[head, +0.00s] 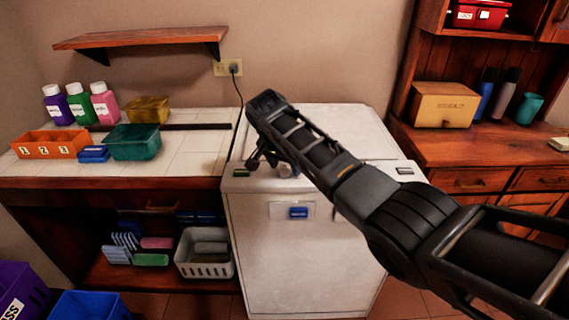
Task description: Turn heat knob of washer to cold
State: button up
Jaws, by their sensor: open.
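The white washer (300,250) stands in the middle of the head view, with a blue label (299,213) on its front. A small, greyish round knob (287,171) shows near the front edge of its top, partly hidden by my arm. Its setting and any markings are too small to read. My gripper (263,164) hangs at the end of my black arm, just left of the knob, pointing down over the washer's front top edge. It is open, and nothing shows between its fingers. I cannot tell whether a finger touches the knob.
The left counter holds bottles (104,103), an orange box (50,145) and a teal bin (135,143). A grey basket (205,254) is on the shelf below. A wooden hutch (480,150) stands right. A cord runs from the wall outlet (228,67) behind the washer.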

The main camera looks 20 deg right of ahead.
jog(key=shift+c, duration=0.4)
jog(key=c, duration=0.9)
jog(key=shift+c, duration=0.2)
